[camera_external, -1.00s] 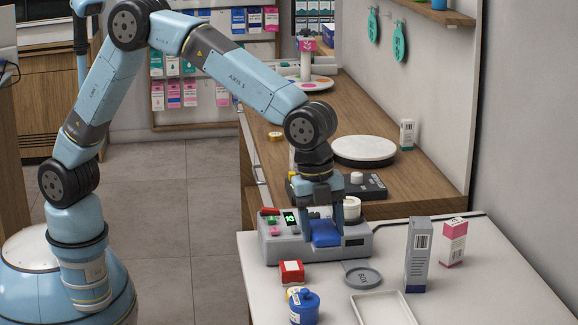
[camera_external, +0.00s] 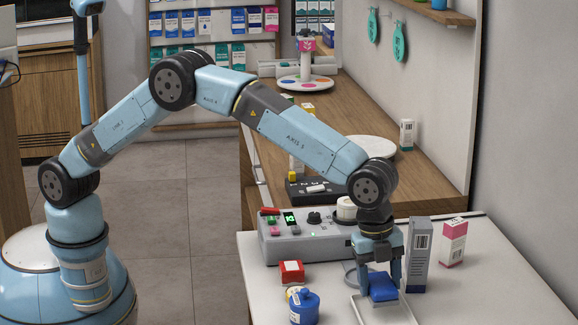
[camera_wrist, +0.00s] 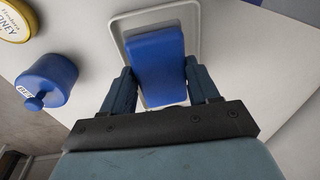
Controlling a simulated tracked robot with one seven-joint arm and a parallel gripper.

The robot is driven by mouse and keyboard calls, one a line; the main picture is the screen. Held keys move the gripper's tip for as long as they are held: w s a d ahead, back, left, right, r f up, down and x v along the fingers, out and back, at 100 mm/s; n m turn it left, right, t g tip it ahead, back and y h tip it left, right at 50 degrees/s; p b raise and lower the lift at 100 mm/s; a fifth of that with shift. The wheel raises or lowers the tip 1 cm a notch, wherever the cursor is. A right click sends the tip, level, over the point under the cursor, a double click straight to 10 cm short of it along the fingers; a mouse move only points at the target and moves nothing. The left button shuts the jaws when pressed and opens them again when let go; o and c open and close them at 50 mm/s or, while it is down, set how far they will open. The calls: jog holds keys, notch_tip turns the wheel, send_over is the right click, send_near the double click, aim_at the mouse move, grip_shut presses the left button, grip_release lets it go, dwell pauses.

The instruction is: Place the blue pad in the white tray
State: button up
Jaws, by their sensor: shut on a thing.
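The blue pad (camera_external: 382,287) is between the fingers of my gripper (camera_external: 381,281), which is shut on it. The white tray (camera_external: 408,306) lies on the white counter at the front. The pad is over the back part of the tray in the outside view. In the wrist view the pad (camera_wrist: 157,65) sits between my two fingers (camera_wrist: 158,88), with the tray's rim (camera_wrist: 120,25) around it. I cannot tell whether the pad touches the tray floor.
A tall grey box (camera_external: 418,255) stands close to the right of my gripper, with a pink and white box (camera_external: 453,243) behind it. A blue jar (camera_external: 304,308) and a red box (camera_external: 291,272) are to the left. A grey device (camera_external: 285,246) stands behind.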

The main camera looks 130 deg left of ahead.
jog(key=shift+w+f, duration=0.25)
jog(key=shift+f, duration=0.05)
jog(key=shift+w+f, duration=0.15)
jog(key=shift+f, duration=1.5)
jog(key=o, duration=0.8)
